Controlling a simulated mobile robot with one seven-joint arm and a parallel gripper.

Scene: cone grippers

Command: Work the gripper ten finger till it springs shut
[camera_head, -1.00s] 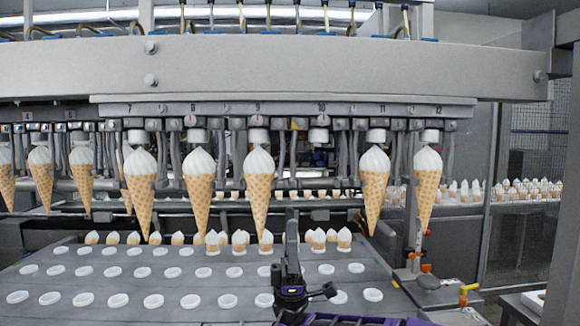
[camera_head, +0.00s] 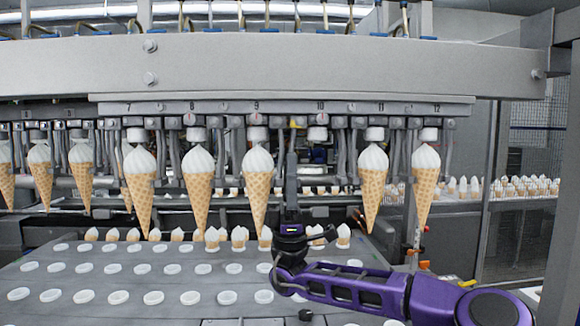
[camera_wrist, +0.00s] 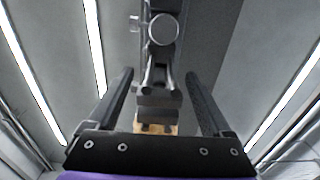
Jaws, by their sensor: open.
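The station marked ten (camera_head: 320,107) on the overhead bar has a white nozzle (camera_head: 318,133) and no cone below it. My gripper (camera_head: 291,158) points straight up just left of this station, between it and the cone at nine (camera_head: 257,185). In the wrist view my gripper (camera_wrist: 159,78) is open, one dark finger on each side of a grey metal mechanism (camera_wrist: 158,92) with a round knob (camera_wrist: 163,28). I see no clear contact. I cannot tell which part of the mechanism is the ten finger, or whether it is sprung shut.
Cones with white tops hang at eleven (camera_head: 372,190), twelve (camera_head: 425,190) and eight (camera_head: 199,185). A grey plate (camera_head: 110,285) with rows of white cups and small cones lies below. More cones stand on a conveyor (camera_head: 520,200) at the right.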

